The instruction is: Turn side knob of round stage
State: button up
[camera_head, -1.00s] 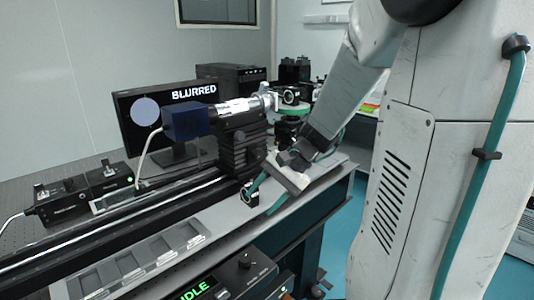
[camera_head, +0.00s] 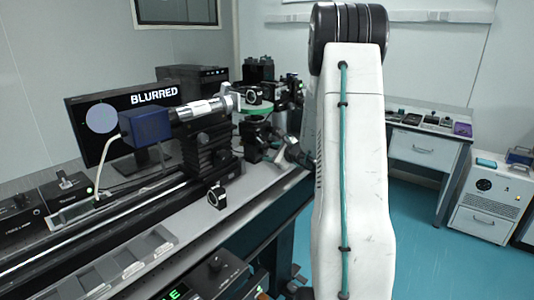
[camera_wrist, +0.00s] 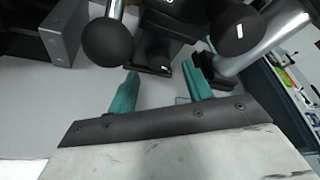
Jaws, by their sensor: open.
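The round stage (camera_head: 256,110), with a green disc on a black mount, stands on the bench right of the optical rail in the head view. My gripper (camera_head: 294,153) is close to its right side there, partly hidden by my arm, its fingertips unclear. In the wrist view my gripper (camera_wrist: 161,70) is open, two teal fingers apart and nothing held. A black block (camera_wrist: 155,55) lies just beyond the fingertips. A round black knob (camera_wrist: 107,42) is at the upper left, and another black knob (camera_wrist: 237,30) on a silver shaft is at the right. I cannot tell which is the side knob.
A blue camera with a silver tube (camera_head: 205,108) stands left of the stage. The monitor (camera_head: 100,118) behind reads BLURRED. A small black mount (camera_head: 217,196) stands on the bench front.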

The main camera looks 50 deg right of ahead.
aim_at(266, 152)
jog(key=shift+x, duration=1.75)
jog(key=shift+c, duration=0.2)
jog(key=c, duration=0.9)
jog(key=shift+r+m+y, duration=0.1)
jog(key=shift+m+y, duration=0.5)
jog(key=shift+m, duration=0.4)
